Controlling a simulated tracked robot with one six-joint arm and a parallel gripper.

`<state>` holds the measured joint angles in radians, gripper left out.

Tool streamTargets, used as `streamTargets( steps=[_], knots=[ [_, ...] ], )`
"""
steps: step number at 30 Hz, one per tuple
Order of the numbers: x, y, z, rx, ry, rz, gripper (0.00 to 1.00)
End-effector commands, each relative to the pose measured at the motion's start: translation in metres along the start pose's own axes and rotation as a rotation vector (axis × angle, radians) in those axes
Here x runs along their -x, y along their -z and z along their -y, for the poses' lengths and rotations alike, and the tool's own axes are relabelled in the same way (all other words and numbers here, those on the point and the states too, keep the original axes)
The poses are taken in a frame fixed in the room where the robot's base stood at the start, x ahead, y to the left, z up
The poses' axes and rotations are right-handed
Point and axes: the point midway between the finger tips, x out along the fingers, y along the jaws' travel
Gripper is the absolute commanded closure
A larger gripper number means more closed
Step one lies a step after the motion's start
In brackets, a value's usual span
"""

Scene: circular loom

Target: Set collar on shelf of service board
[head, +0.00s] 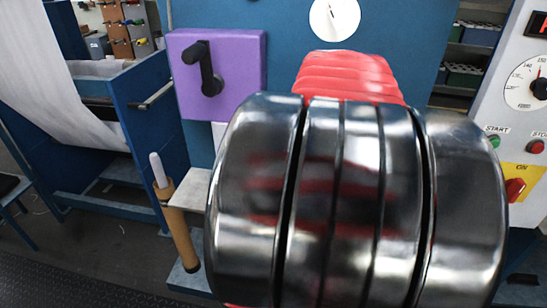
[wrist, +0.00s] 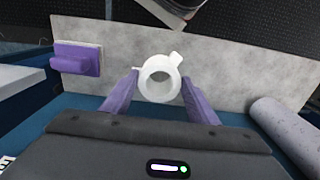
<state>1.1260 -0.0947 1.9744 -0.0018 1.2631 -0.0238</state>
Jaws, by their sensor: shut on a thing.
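A white collar (wrist: 160,62), a ring with small tabs on its sides, is between the two purple fingers of my gripper (wrist: 159,88) in the wrist view. The fingers are shut on it from both sides and its round opening faces the camera. A grey speckled shelf (wrist: 235,70) lies behind the collar in that view; I cannot tell whether the collar touches it. In the head view a pale shelf edge (head: 190,188) shows below the blue service board (head: 275,25). My arm hides most of the shelf, the gripper and the collar there.
A purple block (wrist: 77,59) sits at the shelf's left and a grey roll (wrist: 285,125) at its right. In the head view a purple panel with black handle (head: 216,70), a wooden-handled rod (head: 178,220) and a control panel (head: 515,130) flank my arm.

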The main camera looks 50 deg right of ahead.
Motion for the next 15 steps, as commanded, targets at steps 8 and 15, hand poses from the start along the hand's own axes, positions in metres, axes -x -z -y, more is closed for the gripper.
streamTargets(
  steps=[8,15],
  knots=[
    [0.0003,0.0002,0.0002,0.001,0.000,-0.001,1.00],
    [-0.0032,0.0005,0.0002,0.000,0.000,-0.002,1.00]
  ],
)
